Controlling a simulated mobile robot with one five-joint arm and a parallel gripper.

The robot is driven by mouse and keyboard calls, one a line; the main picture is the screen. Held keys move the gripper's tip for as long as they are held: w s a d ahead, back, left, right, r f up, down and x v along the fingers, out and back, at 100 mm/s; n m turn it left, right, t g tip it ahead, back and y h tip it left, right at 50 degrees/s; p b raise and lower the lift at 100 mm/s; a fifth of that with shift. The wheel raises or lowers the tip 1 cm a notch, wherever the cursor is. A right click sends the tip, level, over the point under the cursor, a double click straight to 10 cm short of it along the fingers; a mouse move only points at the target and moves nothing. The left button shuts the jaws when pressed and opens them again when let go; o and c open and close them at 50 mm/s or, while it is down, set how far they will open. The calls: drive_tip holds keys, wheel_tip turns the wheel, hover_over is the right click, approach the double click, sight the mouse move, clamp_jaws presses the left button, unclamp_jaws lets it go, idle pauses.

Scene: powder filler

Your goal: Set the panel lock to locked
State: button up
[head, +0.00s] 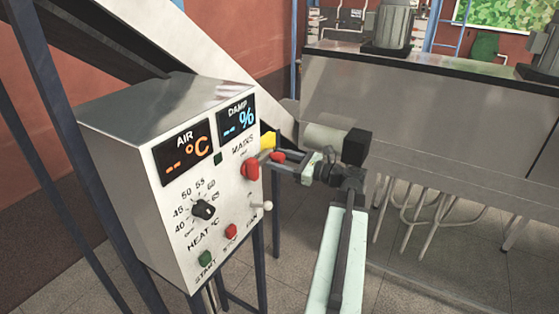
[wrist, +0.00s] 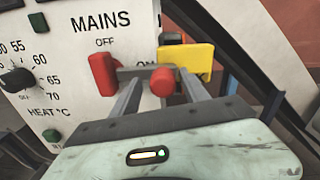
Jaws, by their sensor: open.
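The grey control panel (head: 140,150) stands at the left in the head view, and its white face with the MAINS label fills the left of the wrist view (wrist: 60,60). Under MAINS is a red switch piece (wrist: 103,74), also in the head view (head: 251,169). A grey bar runs from it to a red knob (wrist: 163,81). A yellow block (wrist: 200,60), perhaps the lock, is behind and to the right; it also shows in the head view (head: 267,139). My gripper (wrist: 158,84) is open, its fingers on either side of the red knob. I cannot tell if they touch it.
The panel also carries a black heat dial (head: 203,209), a green start button (head: 205,257), a red stop button (head: 231,231) and a white-tipped toggle (head: 266,206). A sloping metal chute (head: 160,45) passes behind. A steel counter (head: 410,110) stands behind my arm.

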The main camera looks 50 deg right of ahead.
drive_tip(key=v, duration=0.7)
drive_tip(key=shift+s, duration=0.35)
drive_tip(key=shift+d+f, duration=0.1)
